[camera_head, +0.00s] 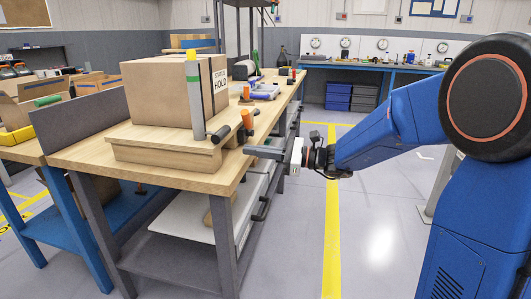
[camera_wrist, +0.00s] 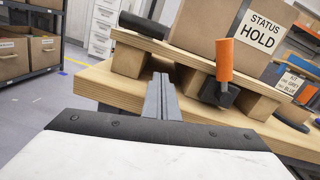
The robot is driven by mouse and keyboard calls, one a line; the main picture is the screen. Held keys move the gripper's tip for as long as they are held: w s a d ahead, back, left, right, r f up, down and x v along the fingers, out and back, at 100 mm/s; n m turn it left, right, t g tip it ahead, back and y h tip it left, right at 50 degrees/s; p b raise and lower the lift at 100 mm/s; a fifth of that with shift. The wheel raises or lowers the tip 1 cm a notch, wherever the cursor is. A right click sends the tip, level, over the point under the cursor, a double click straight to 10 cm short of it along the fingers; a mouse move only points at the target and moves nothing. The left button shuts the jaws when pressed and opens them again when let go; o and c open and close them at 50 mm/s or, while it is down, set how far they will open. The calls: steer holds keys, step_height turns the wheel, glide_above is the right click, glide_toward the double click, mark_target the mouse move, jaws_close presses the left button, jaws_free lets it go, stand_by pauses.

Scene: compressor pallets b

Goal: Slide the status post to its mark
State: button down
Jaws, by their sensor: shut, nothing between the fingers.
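I cannot make the post out in the wrist view. My gripper (camera_head: 250,151) is shut and empty, off the table's right edge, to the right of the post and apart from it. In the wrist view its fingers (camera_wrist: 162,95) point at the pallet's side. I cannot pick out the mark.
A black cylinder (camera_head: 220,134) lies on the pallet's near right corner, between post and gripper. An orange-handled clamp (camera_head: 247,121) stands beside it; its handle (camera_wrist: 224,60) also shows in the wrist view. The workbench (camera_head: 80,158) has free wood at front left. Open floor lies right.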

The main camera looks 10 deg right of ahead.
mark_target(228, 136)
steer(key=x, duration=0.3)
steer(key=shift+s, duration=0.1)
steer(key=shift+a+r, duration=0.2)
steer(key=shift+r, duration=0.3)
steer(key=shift+a+r, duration=0.15)
steer(key=shift+r, duration=0.35)
steer(key=shift+s+a+r, duration=0.1)
steer(key=shift+a+r, duration=0.15)
steer(key=shift+r, duration=0.65)
step_height(228, 136, up, 16)
